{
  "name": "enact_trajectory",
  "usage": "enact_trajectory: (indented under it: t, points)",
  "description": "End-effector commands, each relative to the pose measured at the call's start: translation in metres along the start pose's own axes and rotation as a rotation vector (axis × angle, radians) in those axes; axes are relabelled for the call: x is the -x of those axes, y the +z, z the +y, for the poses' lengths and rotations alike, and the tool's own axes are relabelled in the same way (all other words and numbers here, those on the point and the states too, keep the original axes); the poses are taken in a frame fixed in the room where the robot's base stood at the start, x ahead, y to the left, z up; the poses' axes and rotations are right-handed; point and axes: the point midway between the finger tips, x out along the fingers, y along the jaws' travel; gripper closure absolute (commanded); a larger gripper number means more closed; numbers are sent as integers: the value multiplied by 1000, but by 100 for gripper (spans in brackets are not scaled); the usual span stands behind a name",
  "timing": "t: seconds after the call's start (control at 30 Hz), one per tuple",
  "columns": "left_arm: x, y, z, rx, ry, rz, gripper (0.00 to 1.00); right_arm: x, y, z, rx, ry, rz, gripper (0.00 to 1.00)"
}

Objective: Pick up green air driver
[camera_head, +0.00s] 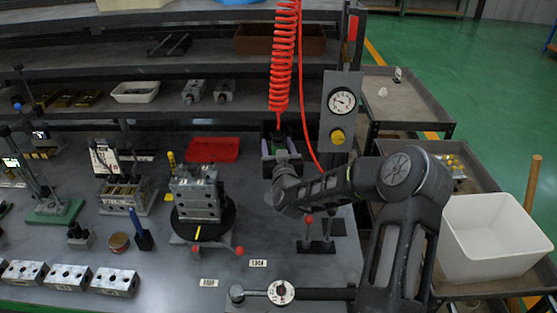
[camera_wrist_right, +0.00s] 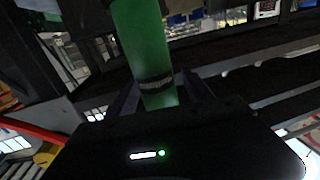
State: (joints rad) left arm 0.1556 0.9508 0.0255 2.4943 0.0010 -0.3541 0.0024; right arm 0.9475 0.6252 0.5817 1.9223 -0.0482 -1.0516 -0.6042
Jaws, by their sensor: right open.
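The green air driver (camera_wrist_right: 146,50) fills the upper middle of the right wrist view as a green cylinder with a dark band near its lower end. My right gripper (camera_wrist_right: 155,95) is open, with its dark fingers on either side of the green body; I cannot tell whether they touch it. In the head view my right gripper (camera_head: 281,155) is below the red coiled hose (camera_head: 284,60), and the driver there is mostly hidden by the gripper, with only a small green bit showing. My left gripper is not in view.
A gauge panel (camera_head: 341,112) stands close right of my right gripper. A valve block (camera_head: 197,195) sits on a round dark fixture to its left. A red tray (camera_head: 212,149) lies behind. Shelves (camera_head: 120,62) run along the back. A white bin (camera_head: 488,240) stands at right.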

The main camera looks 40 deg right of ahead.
Motion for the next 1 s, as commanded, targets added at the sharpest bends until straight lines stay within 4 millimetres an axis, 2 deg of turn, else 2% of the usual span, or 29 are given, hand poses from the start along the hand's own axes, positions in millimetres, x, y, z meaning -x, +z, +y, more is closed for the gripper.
enact_trajectory:
  t: [0.53,1.0]
  points:
    - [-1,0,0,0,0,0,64,0,0,0,0,-1,0,41]
    - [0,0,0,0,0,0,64,0,0,0,0,-1,0,78]
